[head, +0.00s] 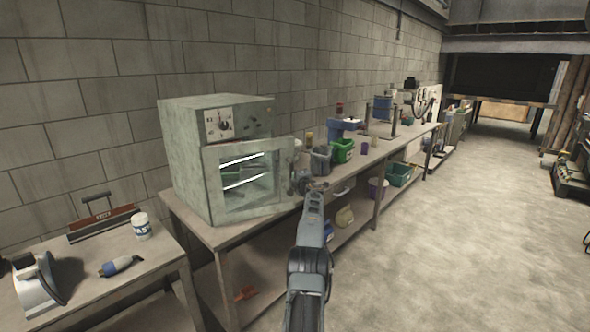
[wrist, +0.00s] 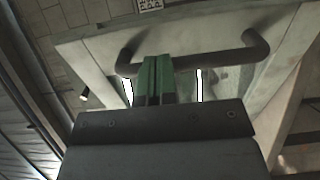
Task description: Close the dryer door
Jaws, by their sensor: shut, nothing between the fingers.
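The dryer (head: 182,150) is a worn pale-green metal box on the bench at the left. Its door (head: 212,185) has a glass window with two bright strips. The door stands ajar, its right edge jutting past the dryer's body. My gripper (head: 302,183) is at the door's right edge. In the wrist view my gripper's green fingers (wrist: 155,78) are shut together and empty. They overlap the dark bar handle (wrist: 215,60) on the door (wrist: 95,50). I cannot tell whether they touch it. The handle's middle is partly hidden behind the fingers.
The long bench (head: 245,235) runs along the block wall. A green bin (head: 343,151) and a grey container (head: 320,160) stand right of the dryer. A nearer table (head: 90,275) holds a white jar (head: 142,226) and tools. The concrete floor (head: 460,230) at the right is clear.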

